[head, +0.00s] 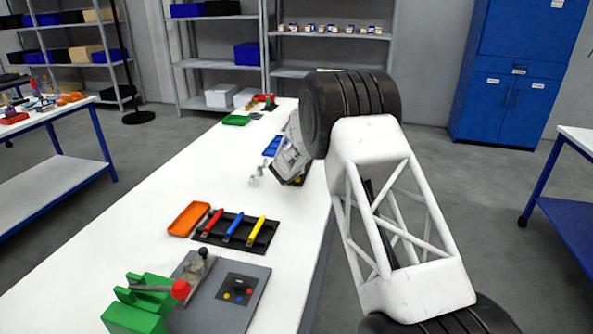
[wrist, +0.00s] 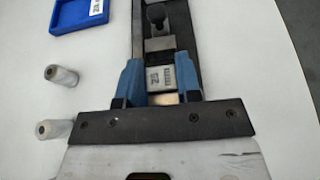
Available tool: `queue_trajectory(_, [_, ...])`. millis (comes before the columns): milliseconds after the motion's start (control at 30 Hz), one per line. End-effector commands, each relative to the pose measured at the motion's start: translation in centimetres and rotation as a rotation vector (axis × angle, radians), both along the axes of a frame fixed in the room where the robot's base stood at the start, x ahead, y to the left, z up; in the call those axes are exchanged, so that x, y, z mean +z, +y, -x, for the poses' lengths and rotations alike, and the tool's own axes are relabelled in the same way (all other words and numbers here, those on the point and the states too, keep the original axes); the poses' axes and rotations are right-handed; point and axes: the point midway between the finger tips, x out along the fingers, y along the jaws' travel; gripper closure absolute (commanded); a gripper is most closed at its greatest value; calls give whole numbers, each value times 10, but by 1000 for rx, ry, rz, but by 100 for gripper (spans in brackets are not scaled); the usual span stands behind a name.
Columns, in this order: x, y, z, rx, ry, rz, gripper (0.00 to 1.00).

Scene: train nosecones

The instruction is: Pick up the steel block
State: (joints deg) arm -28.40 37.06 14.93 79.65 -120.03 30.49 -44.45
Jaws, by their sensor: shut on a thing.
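My gripper (wrist: 160,70) has its two blue fingers closed on the sides of the steel block (wrist: 161,79), a small grey block with dark markings on its face. The block sits between the fingers, over a long black holder (wrist: 190,20). I cannot tell whether it touches the holder. In the head view my gripper (head: 293,158) is low over the far right part of the white bench; my arm hides most of it, and the block cannot be made out there.
Nearer on the bench (head: 150,220) are an orange tray (head: 189,219), a black rack (head: 236,233) with coloured-handled tools, and a green fixture (head: 137,308).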

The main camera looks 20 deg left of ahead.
Motion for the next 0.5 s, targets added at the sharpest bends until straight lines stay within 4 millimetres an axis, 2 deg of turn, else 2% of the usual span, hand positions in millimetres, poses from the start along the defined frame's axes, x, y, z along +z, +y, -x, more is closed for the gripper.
queue_trajectory(33, [0, 0, 0, 0, 0, 0, 92])
queue_trajectory(100, [1, 0, 0, 0, -1, 0, 100])
queue_trajectory(500, [6, 0, 0, 0, -1, -1, 100])
